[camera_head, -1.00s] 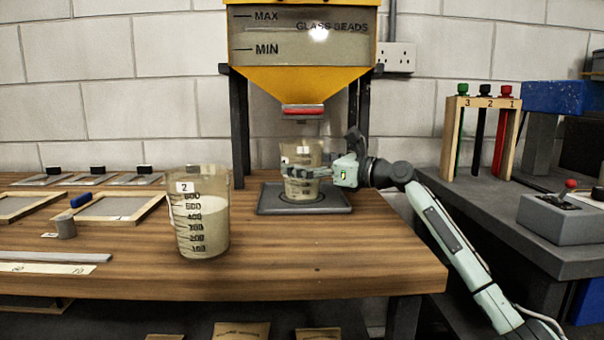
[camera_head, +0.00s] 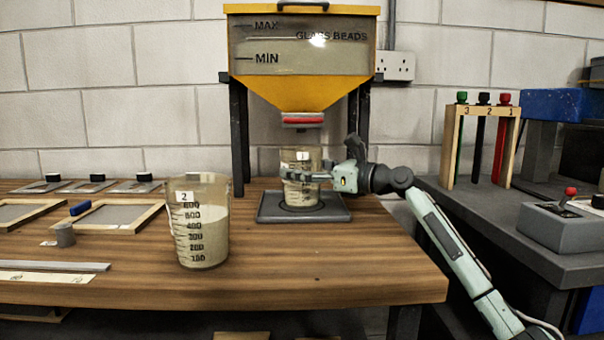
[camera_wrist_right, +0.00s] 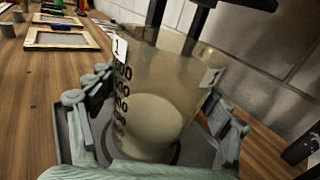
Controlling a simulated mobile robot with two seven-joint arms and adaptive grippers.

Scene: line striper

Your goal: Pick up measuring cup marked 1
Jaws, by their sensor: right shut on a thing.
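The measuring cup marked 1 (camera_head: 301,190) is clear, with a white tag and pale beads inside. It stands upright on the grey tray (camera_head: 268,211) below the hopper. My right gripper (camera_head: 303,178) is shut on the cup, with fingers around its sides. In the right wrist view the cup (camera_wrist_right: 160,95) sits between the two fingers (camera_wrist_right: 160,120), its tag and black scale showing. The measuring cup marked 2 (camera_head: 203,222) stands apart to the left, also holding pale beads. My left gripper is not in view.
The yellow hopper (camera_head: 300,90) with a red-edged outlet (camera_head: 303,120) hangs above cup 1, between dark posts (camera_head: 239,140). Framed screens (camera_head: 118,215) and a grey ruler (camera_head: 55,267) lie left on the wooden bench. A rack (camera_head: 483,110) with coloured tubes stands right.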

